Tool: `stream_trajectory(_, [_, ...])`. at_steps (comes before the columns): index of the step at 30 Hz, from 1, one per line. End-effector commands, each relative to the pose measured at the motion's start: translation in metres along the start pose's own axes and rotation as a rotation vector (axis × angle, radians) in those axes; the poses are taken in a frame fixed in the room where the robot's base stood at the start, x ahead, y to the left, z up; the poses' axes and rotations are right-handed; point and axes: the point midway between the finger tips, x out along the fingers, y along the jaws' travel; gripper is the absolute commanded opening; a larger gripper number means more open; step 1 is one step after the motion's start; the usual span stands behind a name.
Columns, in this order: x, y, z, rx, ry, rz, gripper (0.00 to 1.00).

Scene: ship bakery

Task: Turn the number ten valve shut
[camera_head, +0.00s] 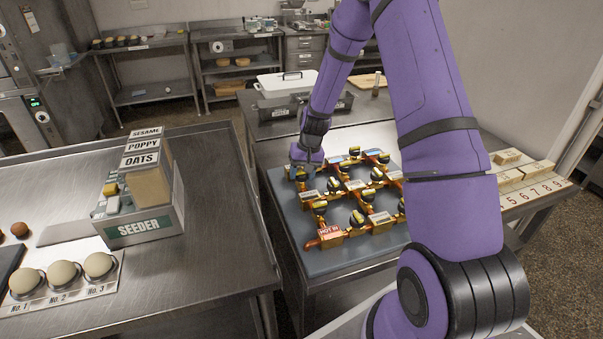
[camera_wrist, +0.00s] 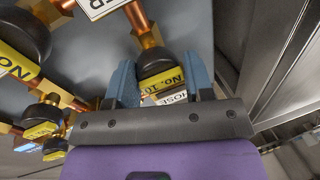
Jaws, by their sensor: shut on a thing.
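The number ten valve (camera_wrist: 158,68) has a round black knob with a yellow band marked "NO. 10". It shows in the wrist view between the blue fingers of my gripper (camera_wrist: 165,82), which is shut on the knob. A white label ending in "OSE" (camera_wrist: 172,98) is partly hidden under it. In the head view my gripper (camera_head: 303,165) is at the far left corner of the copper pipe grid, and the arm and fingers hide most of that valve. The pipes and several other black and yellow valves (camera_head: 357,218) lie on a grey board (camera_head: 296,252).
Other valves (camera_wrist: 25,38) stand close beside my gripper in the wrist view. A red "HOT IN" block (camera_head: 330,234) is at the grid's near corner. The seeder box (camera_head: 150,222) stands on the left bench. A numbered strip with pale blocks (camera_head: 520,196) lies at right.

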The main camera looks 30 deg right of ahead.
Motion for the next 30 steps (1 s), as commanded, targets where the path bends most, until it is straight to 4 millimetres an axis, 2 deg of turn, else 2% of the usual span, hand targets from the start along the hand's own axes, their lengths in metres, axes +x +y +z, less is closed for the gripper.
stream_trajectory(1, [-0.0012,0.006,-0.0017,0.015,0.007,0.005,0.24])
stream_trajectory(15, [-0.0007,0.0067,-0.0011,0.028,0.007,0.005,0.24])
stream_trajectory(16, [-0.0007,0.0068,-0.0011,0.028,0.007,0.005,0.52])
stream_trajectory(18, [-0.0005,0.0061,-0.0009,0.027,0.007,0.005,0.68])
stream_trajectory(26, [-0.0004,0.003,-0.0001,0.023,0.004,0.002,0.69])
stream_trajectory(30, [-0.0082,0.0023,-0.0004,0.021,0.006,0.002,0.69])
